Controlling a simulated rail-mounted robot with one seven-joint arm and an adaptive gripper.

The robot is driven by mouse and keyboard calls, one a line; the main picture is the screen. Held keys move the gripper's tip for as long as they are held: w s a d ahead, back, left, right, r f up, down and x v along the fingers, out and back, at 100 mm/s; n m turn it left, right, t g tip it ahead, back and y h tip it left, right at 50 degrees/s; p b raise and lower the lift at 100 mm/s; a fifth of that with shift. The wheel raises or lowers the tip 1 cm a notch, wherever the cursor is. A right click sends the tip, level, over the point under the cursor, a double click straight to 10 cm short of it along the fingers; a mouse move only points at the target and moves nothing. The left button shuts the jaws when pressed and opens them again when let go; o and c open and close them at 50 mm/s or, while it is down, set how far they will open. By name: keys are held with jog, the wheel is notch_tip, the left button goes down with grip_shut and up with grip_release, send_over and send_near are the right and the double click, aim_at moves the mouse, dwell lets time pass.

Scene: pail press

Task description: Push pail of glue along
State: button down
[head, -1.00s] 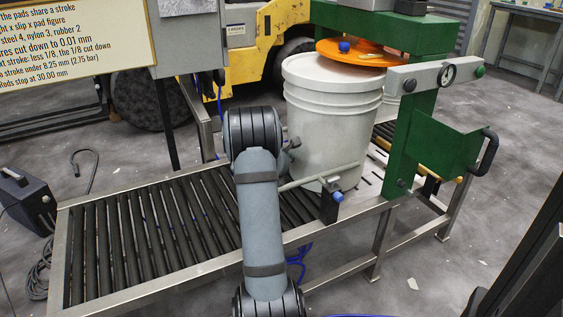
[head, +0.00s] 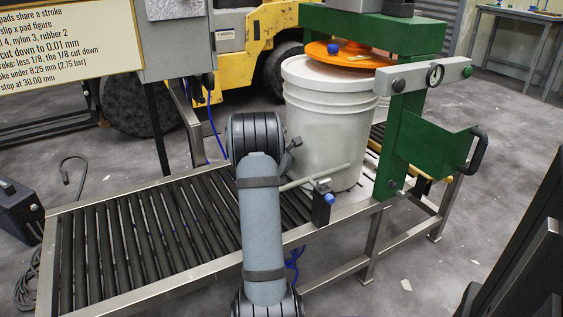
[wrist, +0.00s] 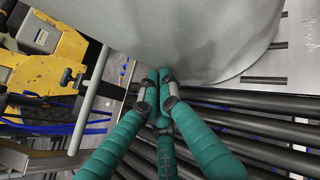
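The large pale pail (head: 325,125) stands upright with its lid on, at the right part of the roller conveyor (head: 52,255), partly under the green press (head: 405,140). In the wrist view the pail's smooth wall (wrist: 200,35) fills the top. My gripper (wrist: 158,82) has its teal fingers drawn together, with nothing between them. Their tips are at the lower wall of the pail, on its left side as the head view shows; I cannot tell whether they touch. In the head view my arm hides most of the gripper.
An orange plate (head: 350,55) hangs over the pail's right part. A thin grey rod (head: 318,177) with a blue-capped post (head: 327,198) lies at the conveyor's near edge. A second pale pail seems to show behind. The rollers at left are bare. A yellow forklift (head: 232,35) stands behind.

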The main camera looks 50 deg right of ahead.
aim_at(302, 159)
jog(key=shift+s+d+f+b, duration=0.1)
jog(key=shift+s+d+f, duration=0.05)
jog(key=shift+s+d, duration=0.55)
jog(key=shift+s+d+f+b, duration=0.15)
jog(key=shift+s+d, duration=0.35)
jog(key=shift+d, duration=0.4)
jog(key=shift+s+d+f+b, duration=0.1)
jog(key=shift+s+d+f, duration=0.05)
jog(key=shift+s+d, duration=0.55)
jog(key=shift+d, duration=0.25)
jog(key=shift+s+d, duration=0.3)
jog(key=shift+d, duration=0.4)
jog(key=shift+s+d, duration=0.3)
jog(key=shift+d, duration=0.35)
jog(key=shift+s+d, duration=0.3)
jog(key=shift+d, duration=0.4)
jog(key=a+r+p, duration=0.1)
jog(key=w+a+r+p, duration=0.1)
jog(key=r, duration=0.1)
jog(key=w+a+r+p, duration=0.1)
jog(key=a+r, duration=0.1)
jog(key=shift+w+r, duration=0.1)
jog(key=shift+w, duration=0.1)
jog(key=shift+w+a+r, duration=0.15)
jog(key=shift+w+a, duration=0.05)
jog(key=shift+a, duration=0.15)
